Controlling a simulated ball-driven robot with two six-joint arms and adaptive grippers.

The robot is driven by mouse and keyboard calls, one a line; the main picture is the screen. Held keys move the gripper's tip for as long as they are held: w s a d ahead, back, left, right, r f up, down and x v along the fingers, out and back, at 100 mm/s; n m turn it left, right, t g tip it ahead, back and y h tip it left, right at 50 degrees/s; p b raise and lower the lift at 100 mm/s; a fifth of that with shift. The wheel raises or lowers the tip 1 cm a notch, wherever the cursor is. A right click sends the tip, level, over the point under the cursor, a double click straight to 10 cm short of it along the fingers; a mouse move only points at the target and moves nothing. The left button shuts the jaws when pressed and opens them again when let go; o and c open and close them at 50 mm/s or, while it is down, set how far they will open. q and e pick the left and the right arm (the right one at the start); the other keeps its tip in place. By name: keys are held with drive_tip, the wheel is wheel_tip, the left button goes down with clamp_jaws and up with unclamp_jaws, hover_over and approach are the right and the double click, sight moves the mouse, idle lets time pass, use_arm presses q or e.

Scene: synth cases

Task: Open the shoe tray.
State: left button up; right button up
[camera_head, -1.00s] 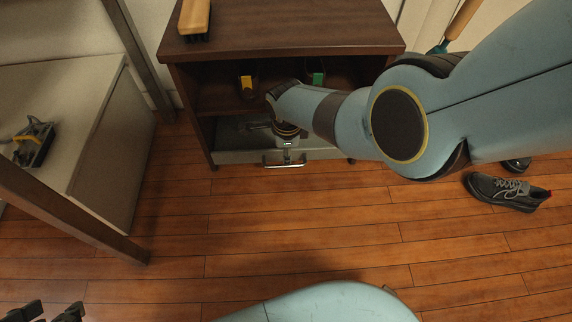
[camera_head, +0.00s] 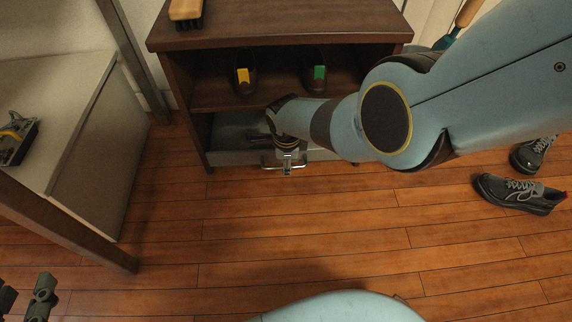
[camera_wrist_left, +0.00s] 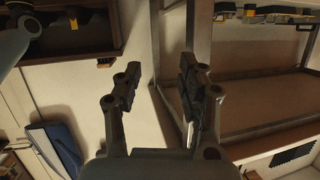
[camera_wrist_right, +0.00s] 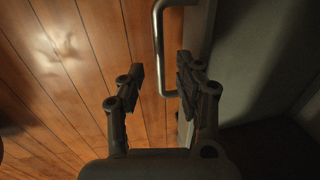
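The shoe tray (camera_head: 230,158) is a grey tray low in a dark brown cabinet (camera_head: 275,40). Its grey inside shows below the middle shelf. A metal bar handle (camera_head: 267,166) is on its front, and it also shows in the right wrist view (camera_wrist_right: 159,40). My right gripper (camera_head: 289,162) is at this handle. In the right wrist view my right gripper (camera_wrist_right: 160,78) is open, and the handle's bar lies in line with the gap between its fingers; contact cannot be told. My left gripper (camera_head: 24,298) is open and empty (camera_wrist_left: 157,78), far from the tray at the lower left.
A brush (camera_head: 187,10) lies on the cabinet top. Shoes with a yellow tag (camera_head: 243,77) and a green tag (camera_head: 319,74) stand on the shelf. Dark shoes (camera_head: 518,192) lie on the floor at right. A pale box-like unit (camera_head: 90,150) stands left. The floor before the tray is clear.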

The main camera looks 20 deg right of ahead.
drive_tip(key=shift+w+f+b, duration=0.1)
drive_tip(key=shift+f+b, duration=0.5)
drive_tip(key=shift+f, duration=0.3)
use_arm(q)
drive_tip(key=w+r+m+t+h, duration=0.1)
drive_tip(key=w+r+t, duration=0.3)
drive_tip(key=r, duration=0.4)
drive_tip(key=shift+w+d+r, duration=0.4)
drive_tip(key=shift+w+d, duration=0.05)
drive_tip(key=shift+w, duration=0.15)
use_arm(e)
drive_tip(key=shift+c, duration=0.4)
clamp_jaws()
